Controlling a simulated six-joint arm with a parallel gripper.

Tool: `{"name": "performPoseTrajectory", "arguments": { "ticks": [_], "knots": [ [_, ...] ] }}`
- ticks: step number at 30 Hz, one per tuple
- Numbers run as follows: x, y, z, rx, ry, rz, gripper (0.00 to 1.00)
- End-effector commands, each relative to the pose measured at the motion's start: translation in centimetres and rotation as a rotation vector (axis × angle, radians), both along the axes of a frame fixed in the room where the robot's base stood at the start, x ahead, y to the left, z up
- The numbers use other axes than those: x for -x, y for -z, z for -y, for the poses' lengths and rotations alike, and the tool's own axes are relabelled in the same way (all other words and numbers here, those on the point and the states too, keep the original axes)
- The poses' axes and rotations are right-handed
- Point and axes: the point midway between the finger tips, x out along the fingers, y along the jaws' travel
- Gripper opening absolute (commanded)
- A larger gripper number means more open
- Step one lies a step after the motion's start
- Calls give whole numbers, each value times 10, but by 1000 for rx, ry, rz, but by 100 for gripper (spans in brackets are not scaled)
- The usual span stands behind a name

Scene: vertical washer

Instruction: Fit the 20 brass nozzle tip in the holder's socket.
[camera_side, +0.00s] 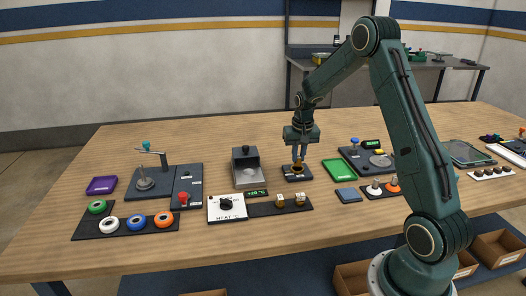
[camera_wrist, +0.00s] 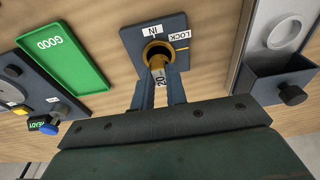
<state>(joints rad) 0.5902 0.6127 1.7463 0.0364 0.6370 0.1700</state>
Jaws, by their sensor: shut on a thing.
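The holder (camera_side: 290,177) is a dark block on the table below my gripper (camera_side: 299,156). In the wrist view the holder (camera_wrist: 133,42) bears the words IN and LOCK and a yellow line. Its round brass-rimmed socket (camera_wrist: 154,46) shows a dark opening. My gripper (camera_wrist: 160,85) is shut on the brass nozzle tip (camera_wrist: 158,66), whose white label reads 20. The far end of the tip overlaps the near side of the socket rim in the wrist view. I cannot tell whether it is touching, above or partly inside the socket.
A green GOOD tray (camera_wrist: 66,58) lies beside the holder; it also shows in the side view (camera_side: 338,170). A grey box with a black knob (camera_side: 246,168) stands on the other side.

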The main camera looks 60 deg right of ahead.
Motion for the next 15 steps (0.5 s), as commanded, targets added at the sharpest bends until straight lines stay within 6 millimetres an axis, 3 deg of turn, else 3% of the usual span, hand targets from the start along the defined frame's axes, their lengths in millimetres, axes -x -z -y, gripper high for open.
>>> {"name": "performPoseTrajectory", "arguments": {
  "ticks": [15],
  "knots": [
    [0,17,0,1,1,2,0]
  ]
}}
